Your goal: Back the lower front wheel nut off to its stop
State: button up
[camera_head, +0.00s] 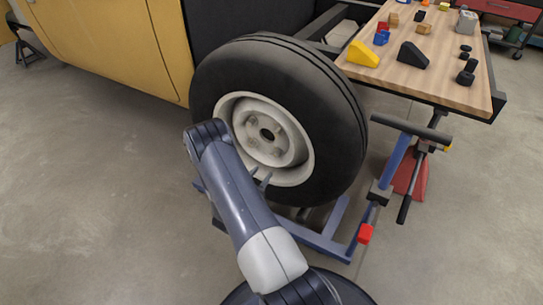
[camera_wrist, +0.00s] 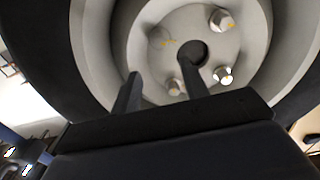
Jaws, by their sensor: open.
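The wheel has a black tyre (camera_head: 345,125) and an off-white rim (camera_head: 296,172) with a dark centre hole (camera_head: 266,134). A second nut (camera_wrist: 223,75) shows right of that finger and a third (camera_wrist: 222,20) higher up. I cannot tell for certain which is the lower front nut. My gripper (camera_head: 261,181) is open and empty at the lower part of the rim. Its fingers (camera_wrist: 160,82) point towards the hub, apart from each other. Contact with a nut cannot be made out.
A blue stand (camera_head: 325,243) lies under the wheel, with a red-ended bar (camera_head: 365,234) at its right. A wooden bench (camera_head: 440,80) with blocks and small parts stands at the upper right. A yellow body panel (camera_head: 120,40) is at the upper left.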

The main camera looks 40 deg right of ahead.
aim_at(276, 156)
jog(key=b+x, duration=0.2)
jog(key=x, duration=0.8)
jog(key=shift+c, duration=0.3)
grip_shut()
